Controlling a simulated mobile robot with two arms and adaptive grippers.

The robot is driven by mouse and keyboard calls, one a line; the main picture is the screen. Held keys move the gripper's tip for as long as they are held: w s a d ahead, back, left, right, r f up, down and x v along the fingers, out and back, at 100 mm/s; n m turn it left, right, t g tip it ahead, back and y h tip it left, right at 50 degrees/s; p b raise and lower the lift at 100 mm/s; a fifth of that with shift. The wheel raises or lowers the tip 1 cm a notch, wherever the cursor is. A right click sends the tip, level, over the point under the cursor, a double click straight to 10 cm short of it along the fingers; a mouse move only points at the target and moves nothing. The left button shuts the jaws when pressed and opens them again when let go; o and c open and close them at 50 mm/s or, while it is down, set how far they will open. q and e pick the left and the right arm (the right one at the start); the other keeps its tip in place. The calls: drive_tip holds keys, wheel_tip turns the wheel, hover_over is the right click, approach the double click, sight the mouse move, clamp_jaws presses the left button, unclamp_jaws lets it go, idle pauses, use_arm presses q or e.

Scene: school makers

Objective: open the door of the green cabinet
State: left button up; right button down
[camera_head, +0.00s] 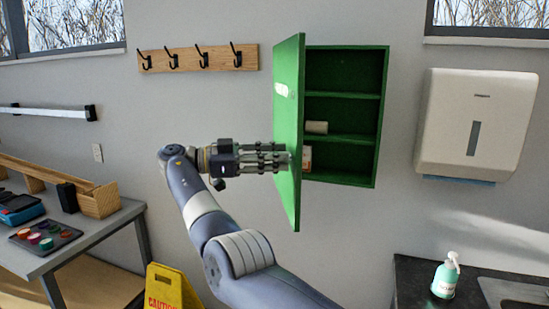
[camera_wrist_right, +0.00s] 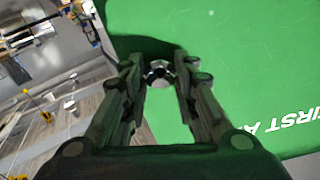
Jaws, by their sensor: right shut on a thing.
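The green cabinet (camera_head: 381,110) hangs on the wall, and its door (camera_head: 289,205) stands swung well out from the frame on its left side. White lettering shows on the door, also in the right wrist view (camera_wrist_right: 270,70). My right gripper (camera_head: 285,158) reaches the door's outer face from the left. In the right wrist view its fingers (camera_wrist_right: 158,78) are closed around a round metallic knob (camera_wrist_right: 157,70) on the door. Inside the cabinet are shelves, a pale roll (camera_head: 316,127) and a small box (camera_head: 307,157) partly hidden by the door. My left gripper is not in view.
A hook rail (camera_head: 198,58) is on the wall left of the door. A towel dispenser (camera_head: 475,125) hangs at right, above a counter with a soap bottle (camera_head: 445,276). A table (camera_head: 90,237) is at left.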

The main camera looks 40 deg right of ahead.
drive_tip(key=c, duration=1.3)
unclamp_jaws()
drive_tip(key=shift+o, duration=0.3)
